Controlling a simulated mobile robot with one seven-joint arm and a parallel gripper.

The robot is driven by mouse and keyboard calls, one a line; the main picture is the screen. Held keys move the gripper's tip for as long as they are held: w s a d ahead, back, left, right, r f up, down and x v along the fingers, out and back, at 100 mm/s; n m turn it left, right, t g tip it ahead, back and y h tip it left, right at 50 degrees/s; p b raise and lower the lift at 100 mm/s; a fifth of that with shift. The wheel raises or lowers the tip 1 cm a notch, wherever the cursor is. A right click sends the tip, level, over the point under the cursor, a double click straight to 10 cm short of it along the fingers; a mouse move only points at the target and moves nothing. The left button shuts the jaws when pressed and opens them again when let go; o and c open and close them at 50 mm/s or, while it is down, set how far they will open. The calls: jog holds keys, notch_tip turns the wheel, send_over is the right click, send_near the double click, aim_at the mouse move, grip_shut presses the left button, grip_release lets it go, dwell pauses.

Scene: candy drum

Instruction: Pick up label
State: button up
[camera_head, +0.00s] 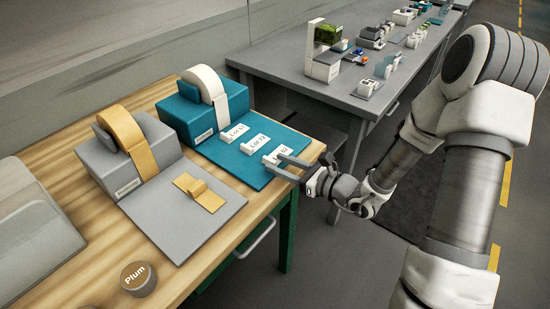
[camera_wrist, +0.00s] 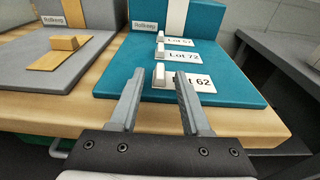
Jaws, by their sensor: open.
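Three white labels with small raised tabs lie in a row on the teal mat (camera_head: 222,156). In the wrist view they are the Lot 62 label (camera_wrist: 205,84) nearest, the Lot 72 label (camera_wrist: 182,57) behind it, and another Lot label (camera_wrist: 179,41) farthest, its number hard to read. My gripper (camera_head: 274,162) is open and empty at the mat's front right edge. In the wrist view its fingers (camera_wrist: 159,78) point at the Lot 62 label, with the white tab between the fingertips. The right finger hides part of the text. I cannot tell whether the fingers touch it.
A teal dispenser (camera_head: 181,114) with a white roll stands behind the labels. Left of it are a grey dispenser (camera_head: 103,165) with a tan roll, a tan label (camera_head: 208,199) on a grey mat, and a Plum jar (camera_head: 137,279). A cluttered grey bench (camera_head: 285,67) stands behind.

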jog(key=shift+x, duration=1.1)
grip_shut()
